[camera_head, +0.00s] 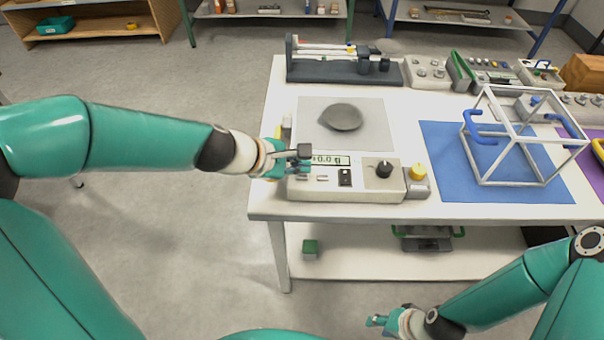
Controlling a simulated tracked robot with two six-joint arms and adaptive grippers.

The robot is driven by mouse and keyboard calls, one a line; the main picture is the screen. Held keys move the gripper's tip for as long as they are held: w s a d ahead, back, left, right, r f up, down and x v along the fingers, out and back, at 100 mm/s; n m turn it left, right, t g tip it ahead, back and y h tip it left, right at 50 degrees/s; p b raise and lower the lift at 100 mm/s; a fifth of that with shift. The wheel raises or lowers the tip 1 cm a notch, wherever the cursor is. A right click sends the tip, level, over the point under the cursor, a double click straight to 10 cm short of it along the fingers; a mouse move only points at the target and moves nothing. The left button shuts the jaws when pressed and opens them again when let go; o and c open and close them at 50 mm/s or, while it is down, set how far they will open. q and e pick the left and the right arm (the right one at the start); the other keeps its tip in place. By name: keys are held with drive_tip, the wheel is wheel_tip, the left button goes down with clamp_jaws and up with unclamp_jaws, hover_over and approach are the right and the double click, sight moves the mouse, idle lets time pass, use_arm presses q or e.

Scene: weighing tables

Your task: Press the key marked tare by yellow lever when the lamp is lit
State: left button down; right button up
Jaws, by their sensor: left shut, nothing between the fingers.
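A white scale (345,188) stands at the table's front left, with a display (331,160) partly covered by my gripper; the visible part reads about 0.0 g. A dark, stone-like lump (341,117) lies on its grey plate (375,138). Small keys (322,178) are on the front panel; their markings are too small to read. A yellow upright piece (278,131), perhaps the lever, shows behind my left gripper (305,160). That gripper is shut and empty over the panel's left end; contact cannot be told. My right gripper (376,321) is low, in front of the table. I cannot identify a lit lamp.
A black knob (384,169) and a grey box with a yellow dome (418,172) are at the scale's right. A white frame with blue handles (515,182) stands on a blue mat (440,190). A balance (335,72) and control boxes (430,72) line the back.

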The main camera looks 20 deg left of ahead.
sight(300, 177)
use_arm(q)
drive_tip(key=shift+f, duration=0.15)
drive_tip(key=shift+f+b, duration=0.25)
drive_tip(key=shift+b, duration=0.15)
drive_tip(key=shift+f+b, duration=0.35)
drive_tip(key=shift+b, duration=0.05)
idle(0.5)
drive_tip(key=shift+r, duration=0.1)
drive_tip(key=shift+r+p, duration=0.7)
drive_tip(key=shift+p, duration=0.1)
drive_tip(key=shift+r, duration=0.1)
wheel_tip(300, 177, up, 5)
drive_tip(key=p, duration=0.5)
idle(0.6)
